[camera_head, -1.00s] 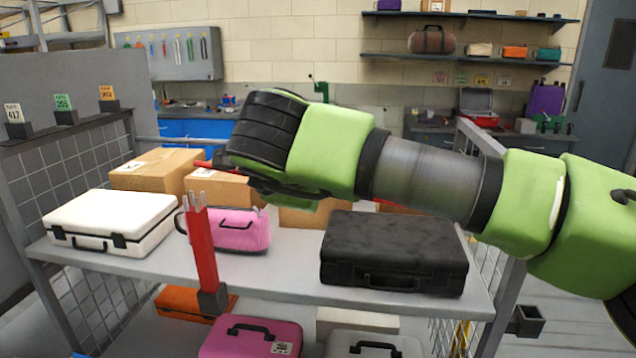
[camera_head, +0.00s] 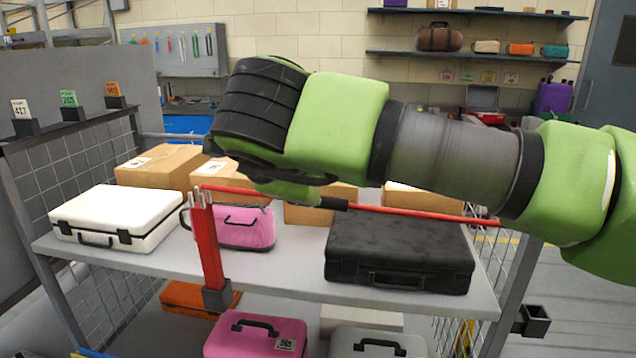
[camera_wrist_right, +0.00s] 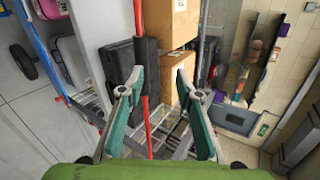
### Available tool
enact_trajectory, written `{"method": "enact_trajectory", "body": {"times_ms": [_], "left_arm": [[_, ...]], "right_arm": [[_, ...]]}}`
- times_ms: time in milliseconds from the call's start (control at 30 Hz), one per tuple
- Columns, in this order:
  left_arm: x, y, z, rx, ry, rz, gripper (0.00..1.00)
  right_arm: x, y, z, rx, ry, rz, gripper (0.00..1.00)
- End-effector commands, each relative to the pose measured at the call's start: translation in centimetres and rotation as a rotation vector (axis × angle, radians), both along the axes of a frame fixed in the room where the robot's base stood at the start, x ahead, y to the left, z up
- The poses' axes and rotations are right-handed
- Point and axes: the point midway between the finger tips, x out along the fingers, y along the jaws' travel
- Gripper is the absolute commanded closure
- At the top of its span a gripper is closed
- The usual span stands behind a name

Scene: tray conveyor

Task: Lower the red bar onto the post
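The red bar (camera_head: 420,213) runs almost level across the front of the shelf, with a black sleeve (camera_head: 335,203) on it. Its left end is at the pronged top of the red post (camera_head: 207,250); I cannot tell whether it rests fully between the prongs. My right arm covers part of the bar in the head view. In the right wrist view my right gripper (camera_wrist_right: 160,78) is open, its teal fingers apart. The bar (camera_wrist_right: 148,125) and its sleeve (camera_wrist_right: 147,50) lie near the left finger, with a clear gap to the right finger. My left gripper is out of view.
Behind the bar, the shelf (camera_head: 290,285) holds a white case (camera_head: 112,218), a pink bag (camera_head: 246,228), a black case (camera_head: 400,255) and cardboard boxes (camera_head: 160,165). More cases, one pink (camera_head: 255,335), lie on the lower level. Open floor (camera_head: 580,290) shows at right.

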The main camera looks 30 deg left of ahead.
Motion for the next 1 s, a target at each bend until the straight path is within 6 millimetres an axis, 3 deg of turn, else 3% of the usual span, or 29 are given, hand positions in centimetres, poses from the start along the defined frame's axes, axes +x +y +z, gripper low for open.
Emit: {"method": "enact_trajectory", "body": {"times_ms": [200, 400, 1000], "left_arm": [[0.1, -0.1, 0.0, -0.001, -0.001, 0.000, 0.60], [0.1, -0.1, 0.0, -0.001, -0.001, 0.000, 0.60], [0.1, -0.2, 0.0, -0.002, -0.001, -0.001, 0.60]], "right_arm": [[-3.6, -1.4, 2.7, 0.000, -0.002, 0.002, 0.68], [-5.6, -2.2, 4.0, 0.000, -0.001, 0.000, 0.68], [-6.1, -2.4, 4.3, -0.001, 0.003, 0.000, 0.68]]}}
